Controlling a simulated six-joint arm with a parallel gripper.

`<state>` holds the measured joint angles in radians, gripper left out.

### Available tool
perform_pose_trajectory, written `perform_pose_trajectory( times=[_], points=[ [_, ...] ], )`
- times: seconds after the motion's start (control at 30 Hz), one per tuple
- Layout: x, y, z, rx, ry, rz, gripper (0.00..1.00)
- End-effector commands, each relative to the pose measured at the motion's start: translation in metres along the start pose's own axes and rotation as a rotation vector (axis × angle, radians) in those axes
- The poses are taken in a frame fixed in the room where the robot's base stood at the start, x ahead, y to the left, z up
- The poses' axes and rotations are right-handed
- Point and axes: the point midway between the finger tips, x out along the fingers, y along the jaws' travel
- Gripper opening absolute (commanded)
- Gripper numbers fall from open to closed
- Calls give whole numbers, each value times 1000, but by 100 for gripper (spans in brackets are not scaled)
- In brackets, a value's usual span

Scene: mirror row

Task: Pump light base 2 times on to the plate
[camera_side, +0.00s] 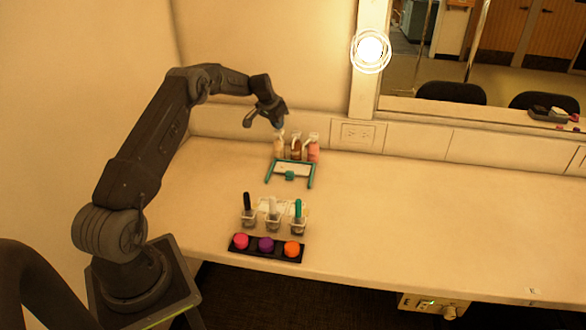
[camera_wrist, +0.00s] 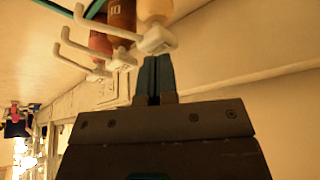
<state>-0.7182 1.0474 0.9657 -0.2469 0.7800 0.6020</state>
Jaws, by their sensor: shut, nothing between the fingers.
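The light base bottle (camera_side: 279,149), pale with a white pump head, is the leftmost of three bottles at the back of the counter. In the wrist view its pale body (camera_wrist: 154,8) and white pump head (camera_wrist: 158,41) show at the top. My gripper (camera_side: 279,124) is just above this bottle in the side view. In the wrist view the blue fingertips (camera_wrist: 155,60) are together and empty, close to the pump head; I cannot tell whether they touch it. A white plate (camera_side: 300,170) in a teal frame lies in front of the bottles.
A brown bottle (camera_side: 296,150) and a pink bottle (camera_side: 313,152) stand right of the pale one. In front are three small cups holding sticks (camera_side: 273,222) and a black tray (camera_side: 281,252) with pink, purple and orange pots. The counter's right side is clear.

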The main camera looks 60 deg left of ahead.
Motion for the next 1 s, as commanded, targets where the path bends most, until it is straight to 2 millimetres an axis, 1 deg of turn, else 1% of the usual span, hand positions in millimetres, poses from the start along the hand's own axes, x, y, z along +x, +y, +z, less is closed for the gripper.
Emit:
perform_pose_trajectory(
  times=[0.53,0.83,1.0],
  points=[
    [18,0,8,-1,-2,1,0],
    [17,0,8,0,-3,1,0],
    [10,0,5,0,-3,1,0]
  ],
)
